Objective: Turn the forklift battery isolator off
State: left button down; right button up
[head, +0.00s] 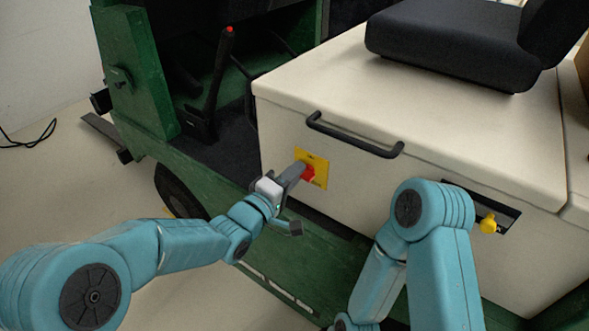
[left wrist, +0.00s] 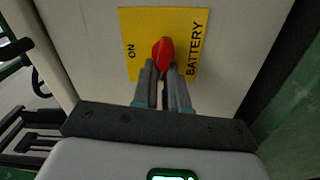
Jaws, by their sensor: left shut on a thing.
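The battery isolator is a red knob (head: 308,174) on a yellow plate (head: 320,160) on the side of the cream battery cover. In the left wrist view the red knob (left wrist: 163,51) stands on the yellow plate (left wrist: 185,20), which reads "ON" on the left and "BATTERY" on the right, both turned sideways. The knob's long side runs up and down in that view. My left gripper (left wrist: 163,72) is shut on the knob, and its fingertips hide the knob's lower part. It also shows in the head view (head: 298,170). My right gripper is out of sight.
A black handle (head: 355,137) sits above the plate. A slot with a yellow knob (head: 489,224) lies to the right, behind my right arm. A black seat (head: 450,50) is on top. A red-tipped lever (head: 220,80) stands at the left.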

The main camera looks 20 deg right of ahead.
pick_arm(q)
jog(key=shift+f+n, duration=0.2)
jog(key=shift+n, duration=0.8)
jog(key=c, duration=1.2)
grip_release()
jog(key=shift+o, duration=0.2)
jog(key=p+v, duration=0.2)
jog(key=v, duration=1.4)
jog(key=shift+s+a, duration=0.15)
jog(key=shift+a, duration=0.05)
